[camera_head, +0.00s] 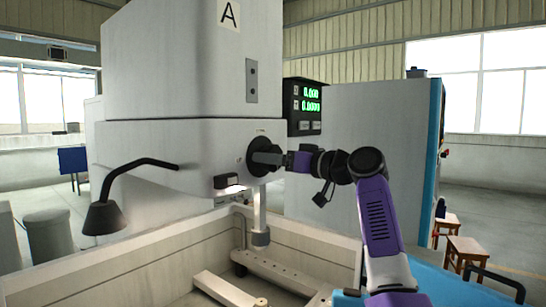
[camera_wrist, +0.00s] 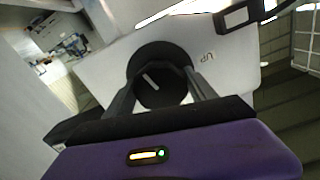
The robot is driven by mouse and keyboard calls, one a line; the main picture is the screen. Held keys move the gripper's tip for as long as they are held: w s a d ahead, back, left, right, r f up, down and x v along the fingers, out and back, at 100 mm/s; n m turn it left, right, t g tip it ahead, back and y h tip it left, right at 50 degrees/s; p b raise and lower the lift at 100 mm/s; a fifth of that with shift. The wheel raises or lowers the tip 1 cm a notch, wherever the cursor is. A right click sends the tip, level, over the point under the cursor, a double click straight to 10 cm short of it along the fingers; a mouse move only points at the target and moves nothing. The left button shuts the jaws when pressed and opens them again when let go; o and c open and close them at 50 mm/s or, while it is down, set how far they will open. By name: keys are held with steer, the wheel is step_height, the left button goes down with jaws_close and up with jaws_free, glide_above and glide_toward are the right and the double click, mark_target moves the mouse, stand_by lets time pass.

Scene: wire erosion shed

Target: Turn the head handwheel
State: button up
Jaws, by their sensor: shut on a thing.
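The head handwheel (camera_head: 263,156) is a round black knob on the side of the white machine head (camera_head: 180,152), under the tall column marked A. In the wrist view the handwheel (camera_wrist: 160,76) shows as a black disc with a pale line across its face, tilted in the picture. My gripper (camera_head: 281,158) reaches it from the right. In the wrist view both fingers of my gripper (camera_wrist: 162,86) stand on either side of the handwheel and are shut on it. The letters UP (camera_wrist: 208,57) are printed on the white face beside it.
A readout with green digits (camera_head: 308,106) is mounted just behind and above my gripper. A black lamp (camera_head: 105,216) on a bent arm sticks out at the left. The open white tank (camera_head: 297,237) lies below the head. A large grey cabinet (camera_head: 378,150) stands behind my arm.

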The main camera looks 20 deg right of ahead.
steer(key=m+p, duration=0.2)
steer(key=m, duration=0.3)
steer(key=shift+r+m, duration=0.15)
steer(key=shift+m, duration=0.15)
steer(key=shift+m+p, duration=1.2)
steer(key=shift+m, duration=1)
steer(key=o, duration=1.4)
steer(key=shift+s, duration=0.1)
steer(key=b+v, duration=0.3)
steer(key=v, duration=0.4)
steer(key=shift+s+d, duration=0.25)
